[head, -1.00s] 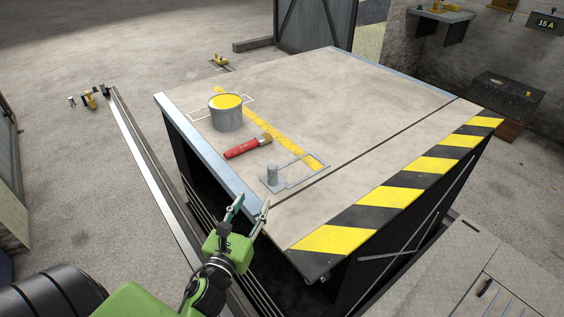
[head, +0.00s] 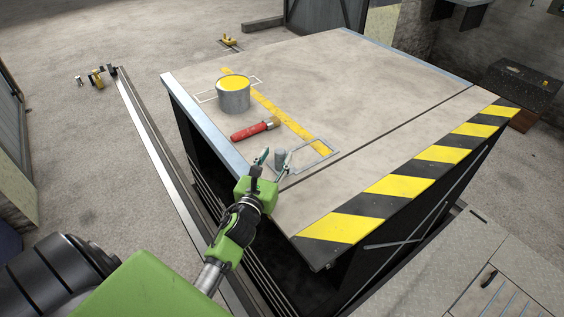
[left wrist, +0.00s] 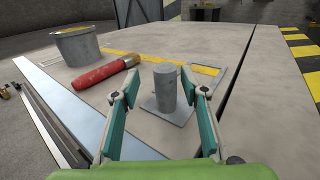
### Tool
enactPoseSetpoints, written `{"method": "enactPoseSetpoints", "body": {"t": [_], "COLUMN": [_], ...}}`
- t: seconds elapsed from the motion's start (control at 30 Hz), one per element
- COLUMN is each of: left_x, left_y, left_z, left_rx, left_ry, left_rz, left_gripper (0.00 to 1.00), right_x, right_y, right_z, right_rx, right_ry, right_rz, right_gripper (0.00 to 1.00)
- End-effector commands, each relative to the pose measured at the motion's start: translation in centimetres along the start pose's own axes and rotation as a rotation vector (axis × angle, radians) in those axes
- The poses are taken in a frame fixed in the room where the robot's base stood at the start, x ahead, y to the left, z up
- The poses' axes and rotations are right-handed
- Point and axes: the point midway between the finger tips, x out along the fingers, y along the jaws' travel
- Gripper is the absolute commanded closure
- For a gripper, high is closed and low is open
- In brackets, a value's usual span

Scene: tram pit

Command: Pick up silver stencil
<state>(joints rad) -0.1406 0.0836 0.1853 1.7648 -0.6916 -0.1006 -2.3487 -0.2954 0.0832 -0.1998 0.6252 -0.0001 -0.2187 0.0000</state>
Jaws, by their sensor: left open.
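The silver stencil lies flat on the tabletop near its front left edge. It has a grey upright cylindrical handle (head: 280,158) on a flat plate and a rectangular frame (head: 318,152) reaching back and right. In the left wrist view the handle (left wrist: 165,88) stands ahead, between the two fingers, with the plate (left wrist: 172,112) under it. My left gripper (head: 273,158) is open, with its fingertips close to either side of the handle. I cannot tell whether they touch it. My right gripper is not in view.
A black and yellow striped edge (head: 400,186) runs along the right. The far tabletop is clear.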

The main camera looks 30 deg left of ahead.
Motion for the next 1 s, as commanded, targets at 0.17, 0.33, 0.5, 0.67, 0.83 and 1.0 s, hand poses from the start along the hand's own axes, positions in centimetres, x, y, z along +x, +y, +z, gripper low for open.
{"method": "enactPoseSetpoints", "body": {"t": [0.17,0.33,0.5,0.67,0.83,1.0], "left_x": [2.1,2.4,2.4,2.4,2.4,2.4], "left_y": [-0.2,-0.1,-0.1,-0.1,-0.1,-0.1], "left_z": [0.0,-0.1,0.0,0.0,0.1,0.3], "left_rx": [0.001,0.001,0.001,0.001,0.001,0.002], "left_ry": [-0.003,-0.001,-0.001,-0.001,-0.003,-0.003], "left_rz": [-0.002,-0.001,-0.001,-0.001,-0.001,-0.001], "left_gripper": [0.59,0.59,0.72,1.0,1.0,1.0], "right_x": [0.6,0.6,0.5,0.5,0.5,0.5], "right_y": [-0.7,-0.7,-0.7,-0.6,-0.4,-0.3], "right_z": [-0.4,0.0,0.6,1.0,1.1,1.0], "right_rx": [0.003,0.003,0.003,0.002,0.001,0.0], "right_ry": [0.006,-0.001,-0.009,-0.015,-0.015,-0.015], "right_rz": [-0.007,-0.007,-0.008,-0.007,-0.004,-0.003], "right_gripper": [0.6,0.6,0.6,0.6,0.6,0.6]}}
